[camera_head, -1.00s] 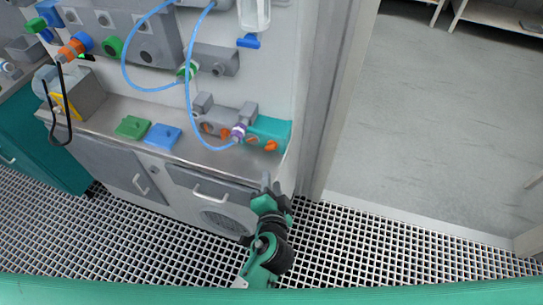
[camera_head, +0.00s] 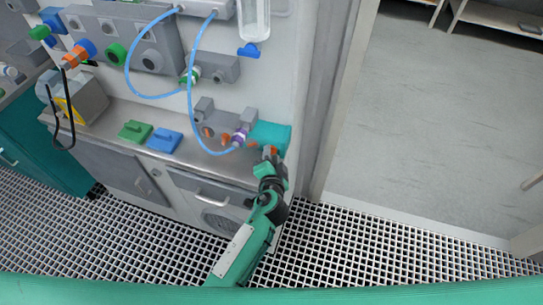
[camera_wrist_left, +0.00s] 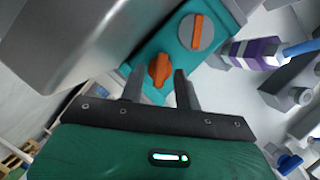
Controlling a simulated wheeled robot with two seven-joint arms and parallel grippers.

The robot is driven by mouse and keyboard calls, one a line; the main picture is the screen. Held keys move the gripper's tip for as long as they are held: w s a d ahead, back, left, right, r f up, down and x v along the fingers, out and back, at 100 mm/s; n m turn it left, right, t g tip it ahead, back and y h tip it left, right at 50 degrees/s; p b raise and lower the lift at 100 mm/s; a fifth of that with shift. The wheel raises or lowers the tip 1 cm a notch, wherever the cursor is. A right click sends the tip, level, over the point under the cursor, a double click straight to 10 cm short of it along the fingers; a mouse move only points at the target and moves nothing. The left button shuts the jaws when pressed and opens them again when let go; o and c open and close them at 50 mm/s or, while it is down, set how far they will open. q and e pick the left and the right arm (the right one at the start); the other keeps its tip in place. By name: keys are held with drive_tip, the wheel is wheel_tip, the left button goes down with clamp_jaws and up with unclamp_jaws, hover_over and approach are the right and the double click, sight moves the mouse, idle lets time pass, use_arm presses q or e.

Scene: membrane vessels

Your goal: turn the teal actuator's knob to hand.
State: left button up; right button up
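The teal actuator (camera_head: 272,134) sits at the right end of the bench ledge, beside a grey unit. In the left wrist view, its teal face (camera_wrist_left: 176,50) carries an orange knob (camera_wrist_left: 159,69) and a second orange pointer (camera_wrist_left: 197,32) on a grey disc. My left gripper (camera_head: 270,155) is close in front of the actuator. In the left wrist view, the left gripper (camera_wrist_left: 158,78) is open, its two fingers apart with the orange knob showing between their tips. I cannot tell whether a finger touches the knob. My right gripper is not in view.
A purple-and-white fitting (camera_head: 240,137) with a blue hose (camera_head: 191,100) stands just left of the actuator. Green (camera_head: 135,131) and blue (camera_head: 163,138) blocks lie on the ledge. A grey door post (camera_head: 334,100) rises to the right. Open floor lies beyond it.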

use_arm(q)
drive_tip(key=shift+c, duration=0.4)
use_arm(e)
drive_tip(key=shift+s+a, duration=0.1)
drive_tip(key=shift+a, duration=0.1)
use_arm(q)
clamp_jaws()
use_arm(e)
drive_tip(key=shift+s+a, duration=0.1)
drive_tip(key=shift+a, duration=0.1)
